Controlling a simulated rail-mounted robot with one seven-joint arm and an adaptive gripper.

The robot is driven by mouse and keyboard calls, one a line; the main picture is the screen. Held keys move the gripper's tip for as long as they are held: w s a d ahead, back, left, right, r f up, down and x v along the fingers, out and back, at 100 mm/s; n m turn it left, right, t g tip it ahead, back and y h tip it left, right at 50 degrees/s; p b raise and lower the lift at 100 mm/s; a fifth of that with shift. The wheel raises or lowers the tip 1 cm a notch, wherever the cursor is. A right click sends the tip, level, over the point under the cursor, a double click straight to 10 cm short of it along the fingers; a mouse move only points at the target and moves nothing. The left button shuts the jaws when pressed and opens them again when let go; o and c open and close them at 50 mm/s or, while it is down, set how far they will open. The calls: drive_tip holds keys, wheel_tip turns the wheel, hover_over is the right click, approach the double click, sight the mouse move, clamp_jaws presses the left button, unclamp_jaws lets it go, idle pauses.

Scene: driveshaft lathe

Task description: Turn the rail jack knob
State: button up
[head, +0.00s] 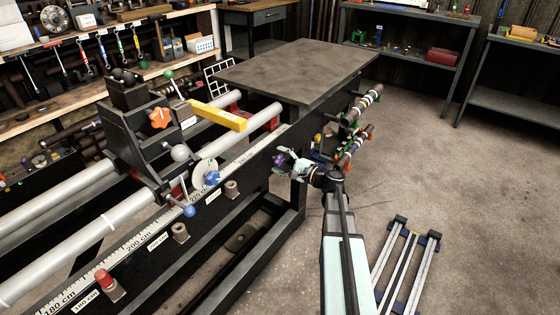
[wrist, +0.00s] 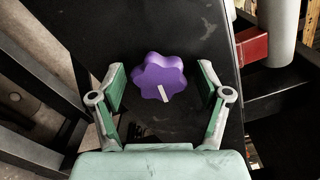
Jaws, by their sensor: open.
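A purple lobed knob (wrist: 159,77) with a white mark sits on a dark flat face in the wrist view. It lies between the two green-padded fingers of my gripper (wrist: 160,82), with a clear gap on each side. My gripper is open and holds nothing. In the head view my gripper (head: 287,162) is at the side of the lathe bench's dark beam, and the purple knob (head: 279,160) shows small beside it, partly hidden. An orange star knob (head: 159,118) and a blue star knob (head: 212,178) are on the lathe further left. No label naming the rail jack is readable.
The long black beam with a measuring scale (head: 150,242) runs to the lower left, with a red-topped peg (head: 104,281) on its side. Shafts on a rack (head: 361,107) stand close right of my gripper. A metal frame (head: 404,265) lies on the otherwise open floor.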

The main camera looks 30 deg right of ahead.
drive_tip(key=v, duration=1.2)
drive_tip(key=s+a+f+n+g, duration=0.3)
drive_tip(key=s+a+f+g, duration=0.25)
drive_tip(key=f, duration=0.35)
drive_tip(key=s+a+f+n+g+h, duration=0.1)
drive_tip(key=s+a+f+n+g, duration=0.2)
drive_tip(key=s+a+f+g, duration=0.5)
drive_tip(key=s+a+f+n+g, duration=0.25)
drive_tip(key=s+a+f, duration=0.3)
drive_tip(key=f, duration=0.55)
drive_tip(key=s+a+f+n+g+h, duration=0.3)
drive_tip(key=s+f, duration=0.1)
drive_tip(key=s, duration=0.6)
drive_tip(key=s+a+f+n+g+h, duration=0.2)
drive_tip(key=s+a+f+n+g, duration=0.15)
drive_tip(key=s, duration=0.55)
drive_tip(key=s+a+f+n+g+h, duration=0.2)
drive_tip(key=s+f+g+h, duration=0.1)
drive_tip(key=s, duration=0.7)
drive_tip(key=w+r+t+p, duration=0.1)
drive_tip(key=w+r+p, duration=0.1)
drive_tip(key=r+p, duration=0.6)
drive_tip(key=w+r+t+p, duration=0.2)
drive_tip(key=r+p, duration=0.5)
drive_tip(key=p, duration=0.5)
drive_tip(key=shift+w+r, duration=0.4)
drive_tip(key=shift+w, duration=0.25)
